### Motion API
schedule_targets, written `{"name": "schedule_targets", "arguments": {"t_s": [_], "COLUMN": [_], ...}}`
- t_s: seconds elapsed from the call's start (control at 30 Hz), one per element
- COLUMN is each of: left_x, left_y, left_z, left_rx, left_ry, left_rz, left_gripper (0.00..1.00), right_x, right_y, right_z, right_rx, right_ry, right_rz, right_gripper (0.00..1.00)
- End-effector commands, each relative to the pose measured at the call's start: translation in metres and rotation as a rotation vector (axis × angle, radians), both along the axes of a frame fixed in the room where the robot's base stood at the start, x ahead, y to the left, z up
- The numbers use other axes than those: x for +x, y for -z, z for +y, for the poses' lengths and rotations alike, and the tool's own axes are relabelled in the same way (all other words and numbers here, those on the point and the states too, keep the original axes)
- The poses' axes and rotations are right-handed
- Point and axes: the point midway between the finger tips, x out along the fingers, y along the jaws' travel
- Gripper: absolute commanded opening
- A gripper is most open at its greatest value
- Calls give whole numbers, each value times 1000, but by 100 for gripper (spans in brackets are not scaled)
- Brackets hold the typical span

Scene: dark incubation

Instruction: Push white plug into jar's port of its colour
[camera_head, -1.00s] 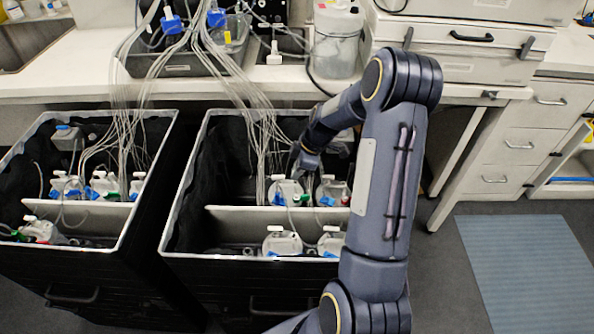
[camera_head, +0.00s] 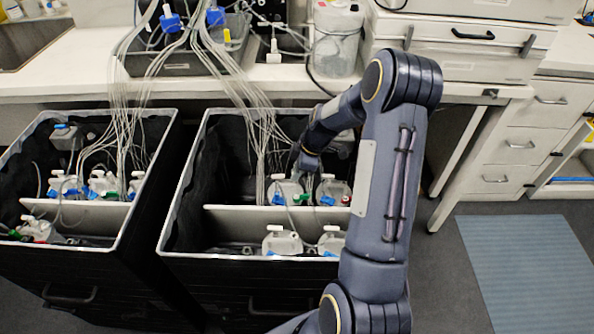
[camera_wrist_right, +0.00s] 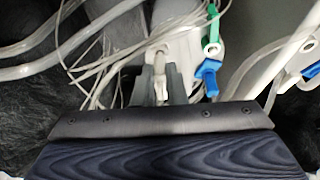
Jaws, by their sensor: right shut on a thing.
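My right gripper (camera_wrist_right: 162,85) is shut on a small white plug (camera_wrist_right: 159,78), seen between its two grey fingers in the wrist view. The fingers are right at a whitish jar (camera_wrist_right: 182,45); I cannot tell whether the plug is in a port. In the head view my right gripper (camera_head: 297,168) reaches down into the right bin, at the back-row jar (camera_head: 285,190). The gripper and arm hide part of that area. A green clip (camera_wrist_right: 212,42) and a blue clip (camera_wrist_right: 208,76) are beside the fingers. My left gripper is not in view.
Another jar (camera_head: 333,190) stands to the right in the same row. Two jars (camera_head: 282,240) stand in front of the divider (camera_head: 240,214). Loose clear tubes (camera_wrist_right: 85,45) crowd the gripper's left side. The left bin (camera_head: 150,165) holds several more jars. The bin's back left is open.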

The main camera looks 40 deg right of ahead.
Motion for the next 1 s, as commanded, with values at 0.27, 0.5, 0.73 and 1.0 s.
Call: {"name": "schedule_targets", "arguments": {"t_s": [0.27,0.5,0.73,1.0], "left_x": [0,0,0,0], "left_y": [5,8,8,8], "left_z": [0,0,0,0], "left_rx": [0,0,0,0], "left_ry": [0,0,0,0], "left_rz": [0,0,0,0], "left_gripper": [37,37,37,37], "right_x": [0,0,0,-2], "right_y": [5,9,9,9], "right_z": [0,0,0,2], "right_rx": [0,0,1,5], "right_ry": [0,0,0,-3], "right_rz": [0,0,1,6], "right_gripper": [0,0,34,37]}}
